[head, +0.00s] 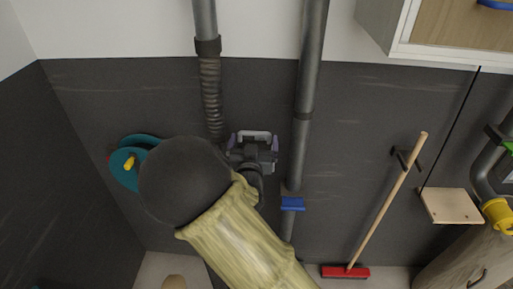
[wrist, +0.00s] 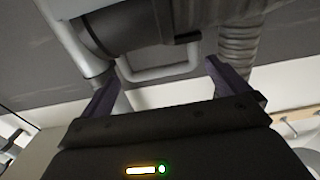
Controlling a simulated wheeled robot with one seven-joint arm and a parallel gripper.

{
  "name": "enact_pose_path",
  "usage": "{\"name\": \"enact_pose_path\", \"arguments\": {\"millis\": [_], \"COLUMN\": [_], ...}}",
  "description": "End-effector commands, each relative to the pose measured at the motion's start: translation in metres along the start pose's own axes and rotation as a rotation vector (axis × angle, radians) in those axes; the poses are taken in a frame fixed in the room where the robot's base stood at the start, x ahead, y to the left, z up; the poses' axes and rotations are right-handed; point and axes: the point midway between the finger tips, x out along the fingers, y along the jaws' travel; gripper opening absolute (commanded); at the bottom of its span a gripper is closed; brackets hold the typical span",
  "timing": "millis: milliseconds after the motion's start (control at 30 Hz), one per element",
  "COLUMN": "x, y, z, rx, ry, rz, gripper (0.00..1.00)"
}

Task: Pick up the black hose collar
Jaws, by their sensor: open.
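A black hose collar (head: 208,46) sits in the head view where a grey pipe meets the top of a ribbed hose (head: 210,95). My gripper (head: 254,139) is lower and to the right of it, beside the hose's lower end, apart from the collar. In the wrist view my gripper (wrist: 162,65) is open, its two purple fingers spread with nothing held. A pale U-shaped handle (wrist: 158,72) shows between and beyond the fingers. The ribbed hose (wrist: 238,50) shows at right there. I cannot make out the collar in the wrist view.
A second grey pipe (head: 309,80) runs down to the right of my gripper. A teal reel (head: 126,175) is on the left. A red broom (head: 345,272) leans further right. A cabinet (head: 435,30) hangs top right. In the wrist view a grey cylinder (wrist: 130,20) with dark bands is close ahead.

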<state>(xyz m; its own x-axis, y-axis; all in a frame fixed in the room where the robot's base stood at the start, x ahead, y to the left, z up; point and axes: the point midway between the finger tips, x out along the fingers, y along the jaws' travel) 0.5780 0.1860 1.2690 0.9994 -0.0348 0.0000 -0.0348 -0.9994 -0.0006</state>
Motion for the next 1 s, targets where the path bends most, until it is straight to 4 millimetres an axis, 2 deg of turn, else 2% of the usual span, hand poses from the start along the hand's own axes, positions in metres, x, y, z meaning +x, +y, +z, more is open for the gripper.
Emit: {"name": "enact_pose_path", "arguments": {"millis": [300, 867, 1000], "x": [0.034, 0.035, 0.035], "y": [0.000, 0.000, 0.000], "z": [0.000, 0.002, 0.002], "rx": [-0.002, 0.000, 0.000], "ry": [0.001, 0.000, 0.000], "rz": [0.001, -0.001, -0.001], "gripper": [1.00, 1.00, 0.72]}}
